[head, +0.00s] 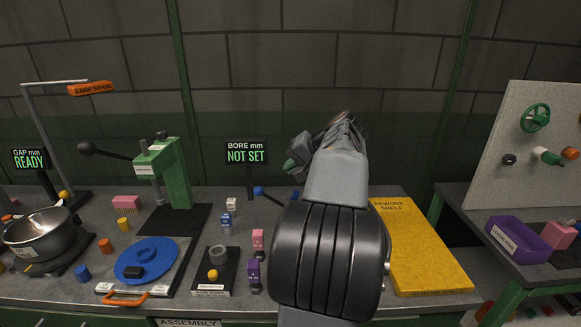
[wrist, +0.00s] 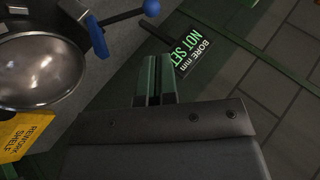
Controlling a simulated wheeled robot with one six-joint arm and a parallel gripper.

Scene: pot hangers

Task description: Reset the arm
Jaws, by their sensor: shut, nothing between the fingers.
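My gripper (head: 296,160) is raised over the bench in the head view, in front of the back wall. My own arm covers much of it there. In the wrist view my gripper (wrist: 155,80) shows two green fingers side by side, shut and empty. The fingers touch nothing that I can see. The sign reading "BORE mm NOT SET" (wrist: 188,47) lies just past the fingertips in that picture, and the sign stands upright at the back of the bench in the head view (head: 246,151).
A metal bowl (wrist: 38,70) and a blue-ended lever (wrist: 151,8) show in the wrist view. The yellow rework shelf (head: 425,250) is right of my arm. A green press (head: 170,172), blue disc (head: 146,255) and pot (head: 40,235) stand left. A pegboard (head: 530,165) rises far right.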

